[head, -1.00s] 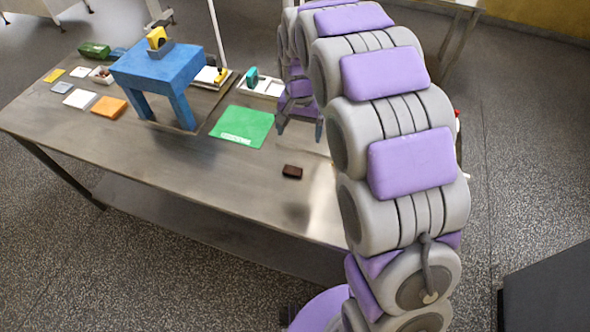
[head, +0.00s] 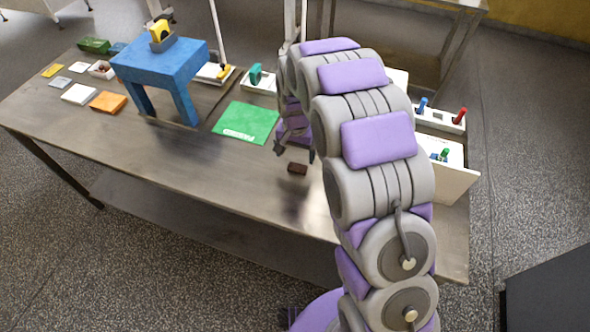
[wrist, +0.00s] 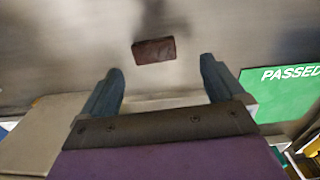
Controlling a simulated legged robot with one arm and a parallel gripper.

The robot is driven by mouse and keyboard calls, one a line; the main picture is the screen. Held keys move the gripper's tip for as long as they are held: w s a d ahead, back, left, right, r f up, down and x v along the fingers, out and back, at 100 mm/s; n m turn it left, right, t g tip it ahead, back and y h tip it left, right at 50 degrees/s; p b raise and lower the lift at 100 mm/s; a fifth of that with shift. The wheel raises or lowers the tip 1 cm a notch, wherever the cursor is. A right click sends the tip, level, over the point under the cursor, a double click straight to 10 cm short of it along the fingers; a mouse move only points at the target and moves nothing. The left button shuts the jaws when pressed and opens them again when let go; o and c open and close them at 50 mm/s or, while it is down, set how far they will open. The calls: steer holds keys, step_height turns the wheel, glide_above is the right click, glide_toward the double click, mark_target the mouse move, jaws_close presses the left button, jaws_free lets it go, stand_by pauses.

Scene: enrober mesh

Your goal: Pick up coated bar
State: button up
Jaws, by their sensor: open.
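The coated bar (head: 298,168) is a small dark brown block lying flat on the steel table (head: 200,185), near the front edge. It also shows in the wrist view (wrist: 154,50), above the fingertips and roughly centred between them. My gripper (wrist: 160,78) is open and empty, with its two dark blue fingers apart on either side. In the head view my gripper (head: 296,150) hangs just behind the bar, partly hidden by my arm. I see no contact with the bar.
A green mat marked PASSED (head: 246,122) lies left of the bar. A blue stand (head: 160,62) is further left, with an orange block (head: 108,102) and small pads. A white holder with pegs (head: 440,119) stands at right. The table around the bar is clear.

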mark_target(298, 167)
steer(key=shift+f, duration=0.25)
steer(key=f, duration=0.1)
steer(key=d+f+b, duration=0.1)
steer(key=f, duration=0.2)
steer(key=shift+s+d+f, duration=0.1)
steer(key=shift+s+d, duration=0.05)
steer(key=shift+s, duration=0.15)
steer(key=shift+f+b, duration=0.3)
steer(key=shift+f, duration=0.05)
steer(key=shift+a, duration=0.65)
steer(key=shift+c, duration=1.1)
steer(key=shift+d, duration=0.5)
steer(key=c, duration=0.6)
steer(key=shift+c, duration=0.4)
steer(key=shift+a, duration=0.15)
